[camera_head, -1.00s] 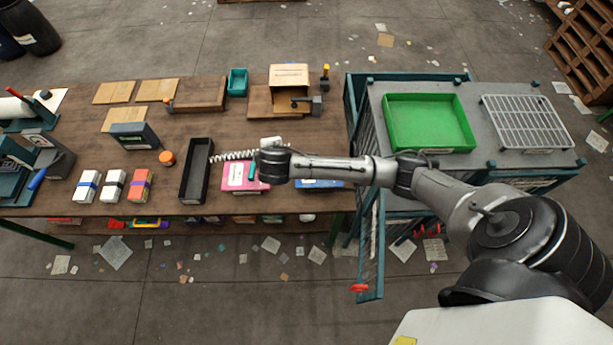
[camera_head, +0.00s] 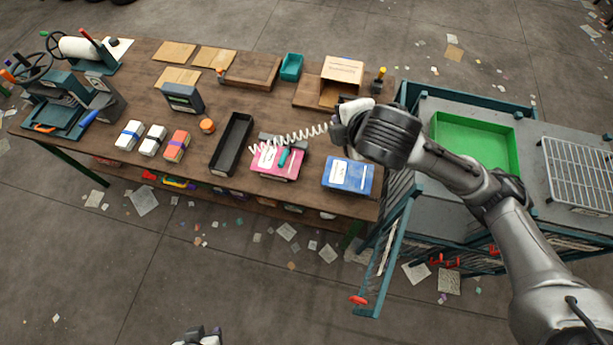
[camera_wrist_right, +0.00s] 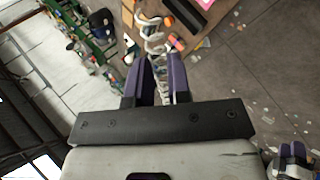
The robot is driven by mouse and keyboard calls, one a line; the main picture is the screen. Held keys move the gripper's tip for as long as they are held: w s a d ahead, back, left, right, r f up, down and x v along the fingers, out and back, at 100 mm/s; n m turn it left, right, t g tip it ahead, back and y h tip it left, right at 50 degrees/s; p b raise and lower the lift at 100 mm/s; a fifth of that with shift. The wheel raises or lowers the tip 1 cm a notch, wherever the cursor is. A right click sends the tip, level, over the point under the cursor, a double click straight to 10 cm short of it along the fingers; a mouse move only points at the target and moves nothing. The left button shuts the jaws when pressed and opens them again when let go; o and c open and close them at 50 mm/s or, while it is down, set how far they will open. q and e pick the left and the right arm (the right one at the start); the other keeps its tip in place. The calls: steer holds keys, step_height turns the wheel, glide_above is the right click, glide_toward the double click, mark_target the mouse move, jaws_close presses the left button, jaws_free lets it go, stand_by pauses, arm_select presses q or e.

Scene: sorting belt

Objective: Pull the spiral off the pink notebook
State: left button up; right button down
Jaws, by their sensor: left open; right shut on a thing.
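The pink notebook (camera_head: 267,168) lies on the wooden table with a small teal piece (camera_head: 285,157) on it. My right gripper (camera_head: 337,128) is shut on one end of the white spiral (camera_head: 305,135), above and right of the notebook. The spiral stretches left over the notebook's upper edge; I cannot tell whether its free end touches the cover. In the right wrist view the spiral (camera_wrist_right: 154,38) runs out between the purple fingers (camera_wrist_right: 160,75). My left gripper (camera_head: 203,336) shows only partly at the bottom edge, away from the table, open; it also shows in the wrist view (camera_wrist_right: 293,153).
A blue notebook (camera_head: 348,175) lies right of the pink one. A black tray (camera_head: 231,145) stands to its left. A cardboard box (camera_head: 342,70) sits behind. A green tray (camera_head: 476,141) and a wire rack (camera_head: 580,174) are on the cart at right.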

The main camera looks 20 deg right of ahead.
stand_by(0.4)
steer(key=shift+s+a+p, duration=0.25)
steer(key=shift+s+p, duration=0.05)
steer(key=shift+s, duration=0.05)
steer(key=shift+s+a, duration=0.2)
steer(key=shift+s, duration=0.1)
steer(key=shift+s+a+p, duration=0.2)
steer(key=shift+s+p, duration=0.1)
steer(key=shift+p, duration=0.15)
steer(key=shift+s+a, duration=0.2)
steer(key=shift+s, duration=0.1)
steer(key=shift+s+a+p, duration=0.15)
steer(key=shift+s+p, duration=0.05)
steer(key=shift+p, duration=0.15)
steer(key=shift+s+a+p, duration=0.25)
steer(key=shift+s+p, duration=0.05)
steer(key=shift+s, duration=0.1)
steer(key=shift+s+a, duration=0.2)
steer(key=shift+s, duration=0.1)
